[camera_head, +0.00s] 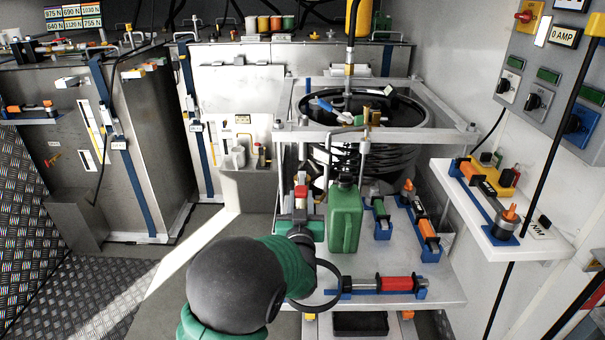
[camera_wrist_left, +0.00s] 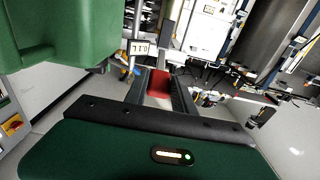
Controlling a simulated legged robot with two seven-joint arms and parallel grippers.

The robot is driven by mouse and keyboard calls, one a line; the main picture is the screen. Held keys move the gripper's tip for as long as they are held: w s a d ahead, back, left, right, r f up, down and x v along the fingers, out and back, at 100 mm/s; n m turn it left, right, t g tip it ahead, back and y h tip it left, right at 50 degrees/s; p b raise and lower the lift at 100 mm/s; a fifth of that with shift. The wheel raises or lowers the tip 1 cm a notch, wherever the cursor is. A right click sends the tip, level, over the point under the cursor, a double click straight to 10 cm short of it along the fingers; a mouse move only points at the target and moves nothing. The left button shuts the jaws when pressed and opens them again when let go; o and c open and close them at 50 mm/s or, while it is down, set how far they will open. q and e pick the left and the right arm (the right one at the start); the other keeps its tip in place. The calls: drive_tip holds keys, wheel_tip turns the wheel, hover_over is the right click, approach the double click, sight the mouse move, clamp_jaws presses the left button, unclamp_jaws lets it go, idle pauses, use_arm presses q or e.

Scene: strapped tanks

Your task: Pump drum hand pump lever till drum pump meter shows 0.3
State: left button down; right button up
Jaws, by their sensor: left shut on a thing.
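My left gripper (camera_head: 300,192) is shut on a red grip (camera_wrist_left: 159,84), which I take to be the drum hand pump lever's handle. The grip sits between the two dark fingers in the left wrist view. The lever's far end is hard to make out. A small white display with dark digits (camera_wrist_left: 140,47), likely the drum pump meter, shows just beyond the fingers; its digits look upside down and too small to read surely. My right gripper is not in view.
A green canister (camera_head: 345,218) stands close to the right of my left gripper; it also fills the wrist view's upper left (camera_wrist_left: 60,30). A strapped red cylinder (camera_head: 397,284) lies on the white shelf in front. Grey tanks (camera_head: 150,140) stand left; a switch panel (camera_head: 555,75) is right.

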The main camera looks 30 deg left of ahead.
sight(301, 191)
use_arm(q)
drive_tip(key=shift+w+r+p, duration=0.15)
drive_tip(key=shift+r+p, duration=0.4)
drive_tip(key=shift+r, duration=0.05)
drive_tip(key=shift+w+a+r+p, duration=0.2)
drive_tip(key=shift+r+p, duration=0.2)
drive_tip(key=shift+r, duration=0.15)
drive_tip(key=shift+w+a+r+p, duration=0.1)
drive_tip(key=shift+w+r+p, duration=0.1)
drive_tip(key=shift+r+p, duration=0.25)
drive_tip(key=shift+r, duration=0.25)
drive_tip(key=c, duration=1)
unclamp_jaws()
drive_tip(key=shift+o, duration=0.2)
